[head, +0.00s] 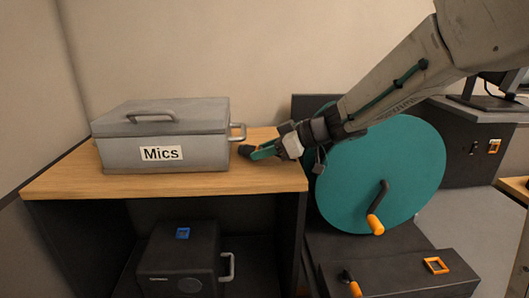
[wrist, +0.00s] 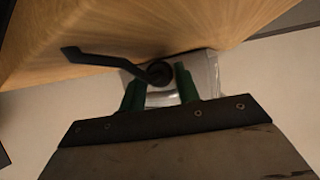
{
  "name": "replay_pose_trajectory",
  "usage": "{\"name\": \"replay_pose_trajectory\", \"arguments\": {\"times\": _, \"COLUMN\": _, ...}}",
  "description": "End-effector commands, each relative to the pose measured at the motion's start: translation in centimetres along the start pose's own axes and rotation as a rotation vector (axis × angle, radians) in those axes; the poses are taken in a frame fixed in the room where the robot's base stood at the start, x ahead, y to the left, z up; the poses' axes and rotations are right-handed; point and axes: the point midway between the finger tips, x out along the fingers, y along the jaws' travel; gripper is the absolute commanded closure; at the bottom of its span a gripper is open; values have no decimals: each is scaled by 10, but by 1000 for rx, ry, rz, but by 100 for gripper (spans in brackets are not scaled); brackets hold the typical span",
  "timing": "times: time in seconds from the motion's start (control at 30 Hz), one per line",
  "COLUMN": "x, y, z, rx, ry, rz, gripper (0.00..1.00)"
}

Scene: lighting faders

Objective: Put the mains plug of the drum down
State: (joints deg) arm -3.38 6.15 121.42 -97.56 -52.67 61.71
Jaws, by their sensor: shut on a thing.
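My gripper (head: 260,151) is at the right end of the wooden top, just right of the grey Mics case. It is shut on the black mains plug (head: 244,150). In the wrist view the plug (wrist: 160,73) sits between the two green fingers (wrist: 160,87), and a dark cable (wrist: 95,55) runs from it to the left. The plug is over or on the wooden top; I cannot tell whether it touches. The teal cable drum (head: 365,175), with an orange-knobbed crank, stands to the right of the bench, partly hidden behind my arm.
The grey Mics case (head: 160,140) stands on the wooden top (head: 70,182), its side handle (head: 238,131) close to my gripper. A strip of wood in front of the case is bare. A dark box (head: 180,262) stands below. A dark unit (head: 400,275) with orange parts stands front right.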

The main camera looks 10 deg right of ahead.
Motion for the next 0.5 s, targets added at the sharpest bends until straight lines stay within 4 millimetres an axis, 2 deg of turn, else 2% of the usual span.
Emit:
{"name": "replay_pose_trajectory", "arguments": {"times": 0.4, "x": 3, "y": -2, "z": 8, "rx": 2, "ry": -1, "rz": -1, "gripper": 95}}
{"name": "replay_pose_trajectory", "arguments": {"times": 0.43, "x": 3, "y": -2, "z": 8, "rx": 1, "ry": -1, "rz": -1, "gripper": 60}}
{"name": "replay_pose_trajectory", "arguments": {"times": 0.5, "x": 3, "y": -2, "z": 8, "rx": 1, "ry": -1, "rz": -1, "gripper": 46}}
